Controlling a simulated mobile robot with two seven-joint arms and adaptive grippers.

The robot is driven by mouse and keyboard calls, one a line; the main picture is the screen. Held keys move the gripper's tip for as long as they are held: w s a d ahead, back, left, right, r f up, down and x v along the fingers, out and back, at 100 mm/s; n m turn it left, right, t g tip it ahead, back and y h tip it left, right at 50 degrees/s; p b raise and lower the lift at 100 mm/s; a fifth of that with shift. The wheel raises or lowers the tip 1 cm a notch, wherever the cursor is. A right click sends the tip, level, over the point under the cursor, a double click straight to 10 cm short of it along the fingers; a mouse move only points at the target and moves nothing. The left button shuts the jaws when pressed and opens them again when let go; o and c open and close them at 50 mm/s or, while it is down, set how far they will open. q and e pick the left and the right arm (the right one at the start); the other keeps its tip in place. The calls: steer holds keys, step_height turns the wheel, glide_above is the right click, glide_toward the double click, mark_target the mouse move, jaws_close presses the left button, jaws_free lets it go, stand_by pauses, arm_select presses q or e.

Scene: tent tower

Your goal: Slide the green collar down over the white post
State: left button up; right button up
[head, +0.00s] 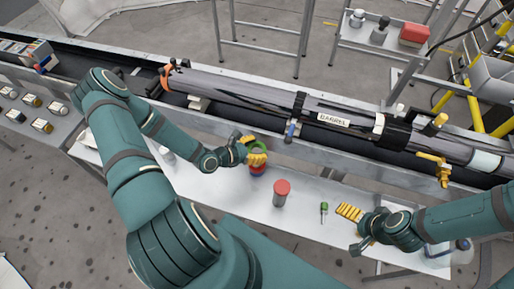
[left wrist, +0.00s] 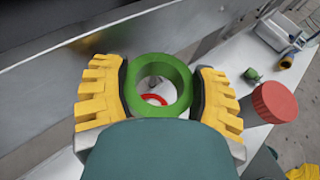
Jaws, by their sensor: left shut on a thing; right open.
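My left gripper (head: 251,151) is shut on the green collar (head: 259,145), a thick ring, above the near table. In the left wrist view the collar (left wrist: 136,97) sits between the two yellow fingers of the left gripper (left wrist: 160,92). Through its hole show a small greyish-white post top (left wrist: 154,82) and a red ring (left wrist: 153,99) below. In the head view a red and blue stack (head: 257,170) shows just under the collar; the white post is mostly hidden there. I cannot tell whether the collar is around the post. My right gripper (head: 350,212) is open and empty at the right.
A red-topped grey cylinder (head: 281,194) stands right of the stack. A green-handled tool (head: 323,208) lies near the right gripper. The long barrel assembly (head: 335,120) runs behind the table. The white tabletop (head: 228,188) is bare left of the cylinder.

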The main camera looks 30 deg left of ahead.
arm_select(q)
steer(key=shift+f, duration=0.1)
steer(key=shift+f+b, duration=3.3)
steer(key=shift+b, duration=0.05)
steer(key=shift+f, duration=0.1)
steer(key=shift+f+b, duration=0.25)
steer(key=shift+b, duration=0.15)
steer(key=o, duration=1.3)
steer(key=shift+o, duration=0.2)
